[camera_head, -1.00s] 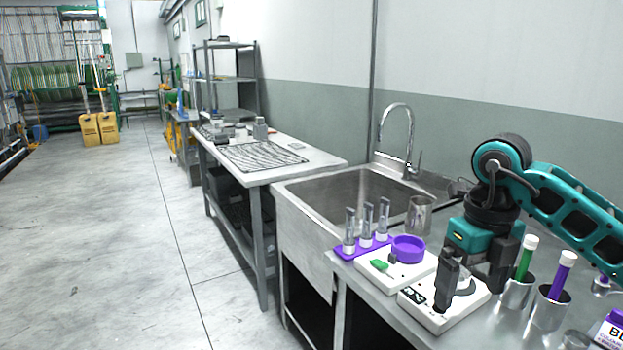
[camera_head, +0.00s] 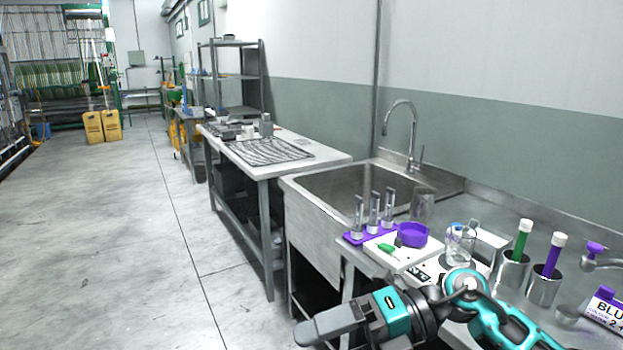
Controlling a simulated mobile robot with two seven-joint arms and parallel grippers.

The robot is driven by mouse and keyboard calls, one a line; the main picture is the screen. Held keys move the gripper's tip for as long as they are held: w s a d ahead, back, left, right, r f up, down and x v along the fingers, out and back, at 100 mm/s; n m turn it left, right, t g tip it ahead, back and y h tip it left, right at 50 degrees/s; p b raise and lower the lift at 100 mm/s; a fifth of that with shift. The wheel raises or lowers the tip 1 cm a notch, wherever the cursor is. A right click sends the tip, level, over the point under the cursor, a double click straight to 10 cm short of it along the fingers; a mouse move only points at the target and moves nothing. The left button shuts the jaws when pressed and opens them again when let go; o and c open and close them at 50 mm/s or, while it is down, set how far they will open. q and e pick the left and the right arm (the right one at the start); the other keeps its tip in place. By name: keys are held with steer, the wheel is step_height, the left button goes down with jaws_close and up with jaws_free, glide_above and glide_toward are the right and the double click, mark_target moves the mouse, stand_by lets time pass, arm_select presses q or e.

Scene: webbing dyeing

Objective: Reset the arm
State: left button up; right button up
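My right arm comes in from the lower right. Its gripper (camera_head: 325,326) points left, in front of and below the counter's front edge. It is seen side-on, with one dark finger hiding the other, so I cannot tell whether it is open or shut. No object shows at its tip. My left gripper is not in view.
The counter carries a purple rack (camera_head: 366,236) of clear tubes, a purple dish (camera_head: 413,235), clear glassware (camera_head: 460,245) on a white device, and metal cups with a green stick (camera_head: 522,240) and a purple stick (camera_head: 554,256). A sink (camera_head: 350,186) stands behind. The floor at left is clear.

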steer(key=w+d+f+m+t+h, duration=0.2)
steer(key=d+f+m+t, duration=0.15)
steer(key=m+t, duration=0.8)
steer(key=w+d+f+m+t+h, duration=0.1)
steer(key=w+d+f+m+t, duration=0.2)
steer(key=m+t, duration=0.9)
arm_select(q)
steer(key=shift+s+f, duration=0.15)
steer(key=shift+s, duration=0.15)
arm_select(e)
steer(key=s+d+f+m+g+h, duration=0.4)
steer(key=s+f+m, duration=0.3)
steer(key=f, duration=0.3)
steer(key=s+d+f+m+g+h, duration=0.5)
steer(key=s+f+m, duration=0.1)
steer(key=f, duration=0.4)
steer(key=shift+s+f+m+g, duration=0.35)
steer(key=shift+s+f, duration=0.05)
steer(key=shift+s, duration=0.1)
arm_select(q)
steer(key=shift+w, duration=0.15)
arm_select(e)
steer(key=shift+d, duration=0.1)
steer(key=shift+c, duration=0.2)
